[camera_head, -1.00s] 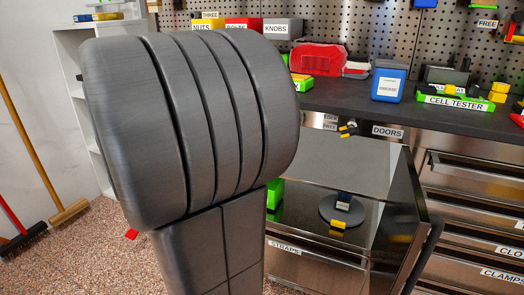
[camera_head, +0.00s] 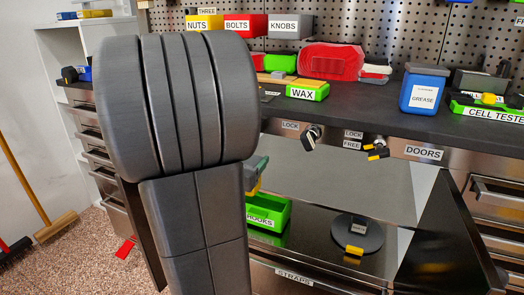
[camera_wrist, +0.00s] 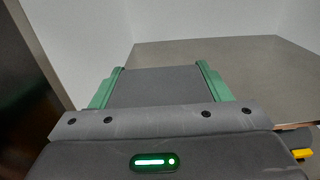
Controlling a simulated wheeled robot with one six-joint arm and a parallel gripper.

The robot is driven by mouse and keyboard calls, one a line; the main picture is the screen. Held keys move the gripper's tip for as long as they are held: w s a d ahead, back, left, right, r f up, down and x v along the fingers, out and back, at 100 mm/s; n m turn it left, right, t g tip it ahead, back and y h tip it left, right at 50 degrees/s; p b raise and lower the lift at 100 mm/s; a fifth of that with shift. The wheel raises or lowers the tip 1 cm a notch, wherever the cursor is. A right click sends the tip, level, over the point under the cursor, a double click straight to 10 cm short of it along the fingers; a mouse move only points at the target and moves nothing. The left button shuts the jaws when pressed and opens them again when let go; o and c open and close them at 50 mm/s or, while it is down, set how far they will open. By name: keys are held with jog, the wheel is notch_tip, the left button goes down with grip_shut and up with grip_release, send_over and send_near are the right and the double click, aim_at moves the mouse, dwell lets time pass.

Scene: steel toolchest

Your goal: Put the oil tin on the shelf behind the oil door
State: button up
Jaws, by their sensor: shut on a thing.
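My gripper (camera_wrist: 158,85) has green fingers on both sides of a flat dark grey thing (camera_wrist: 155,88) that fills the space between them. I take it to be the oil tin; no label on it shows. In the head view my arm hides most of the gripper; a grey-green finger part (camera_head: 258,172) shows beside the arm, above the green HOOKS bin. In the wrist view, pale walls and a grey-brown flat surface (camera_wrist: 235,60) lie beyond the gripper, with a dark panel (camera_wrist: 25,70) at left. No label reading oil shows, so I cannot tell which door is the oil door.
A low dark shelf holds the HOOKS bin (camera_head: 267,213) and a round black stand (camera_head: 358,234), above a STRAPS label. A dark open door panel (camera_head: 440,240) stands to the right. Knobs (camera_head: 311,137) sit under the worktop edge. Brooms lean at the far left.

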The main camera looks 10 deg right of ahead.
jog(key=b+x, duration=0.1)
jog(key=x, duration=0.8)
jog(key=shift+w+d, duration=0.1)
jog(key=shift+d, duration=0.05)
jog(key=shift+f, duration=0.25)
jog(key=shift+f+b, duration=0.2)
jog(key=shift+b, duration=0.3)
jog(key=o, duration=1.3)
jog(key=shift+o, duration=0.2)
jog(key=shift+r+p, duration=0.2)
jog(key=shift+p, duration=0.1)
jog(key=shift+s+a, duration=0.3)
jog(key=p+v, duration=0.1)
jog(key=v, duration=1)
jog(key=shift+s+a, duration=0.15)
jog(key=shift+s, duration=0.05)
